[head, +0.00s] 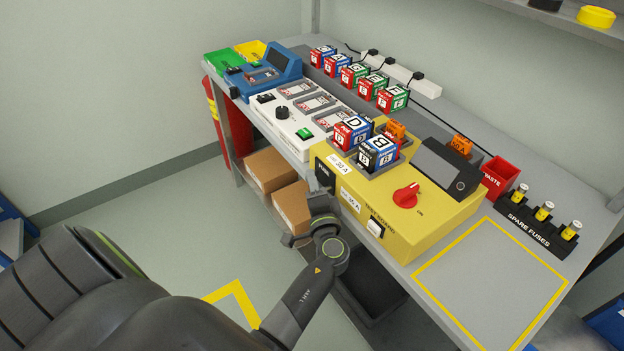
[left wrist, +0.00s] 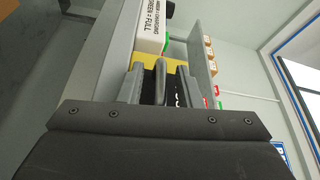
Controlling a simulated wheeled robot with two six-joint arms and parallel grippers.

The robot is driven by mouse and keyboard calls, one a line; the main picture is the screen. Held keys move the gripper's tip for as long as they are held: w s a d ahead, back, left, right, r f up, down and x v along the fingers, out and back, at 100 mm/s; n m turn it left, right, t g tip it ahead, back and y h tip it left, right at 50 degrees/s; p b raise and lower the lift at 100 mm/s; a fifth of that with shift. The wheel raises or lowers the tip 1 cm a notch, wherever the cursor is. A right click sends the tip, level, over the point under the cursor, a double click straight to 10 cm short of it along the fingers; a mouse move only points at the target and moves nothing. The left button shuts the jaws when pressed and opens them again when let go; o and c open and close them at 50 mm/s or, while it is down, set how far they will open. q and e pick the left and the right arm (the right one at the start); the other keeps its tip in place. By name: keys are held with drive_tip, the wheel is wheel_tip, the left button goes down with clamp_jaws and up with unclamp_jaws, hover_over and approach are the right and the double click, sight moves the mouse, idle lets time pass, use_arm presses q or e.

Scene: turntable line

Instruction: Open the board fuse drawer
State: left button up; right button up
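The yellow test board (head: 425,218) stands on the bench, with a red rotary knob (head: 406,195) on top. The fuse drawer's black front (head: 323,173) is at the left end of the board's near face, beside a "30 A" label; it looks flush. My left gripper (head: 316,203) is right at this front and hides its lower part. In the left wrist view, the two fingers (left wrist: 160,88) are apart, and an upright grey piece, seemingly the drawer handle (left wrist: 161,76), stands between them with dark gaps on both sides. My right gripper is not in view.
A white charger (head: 290,118) and a blue device (head: 265,72) stand further left on the bench. Cardboard boxes (head: 270,168) sit on the shelf below. Spare fuses (head: 543,211) and a red waste bin (head: 499,175) are at the right. The yellow-outlined area (head: 490,275) is clear.

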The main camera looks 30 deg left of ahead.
use_arm(q)
drive_tip(key=shift+c, duration=0.2)
clamp_jaws()
drive_tip(key=s+a, duration=0.3)
drive_tip(key=s, duration=0.4)
drive_tip(key=shift+s+b, duration=0.25)
drive_tip(key=shift+b, duration=0.1)
drive_tip(key=shift+r, duration=0.1)
drive_tip(key=shift+o, duration=0.2)
unclamp_jaws()
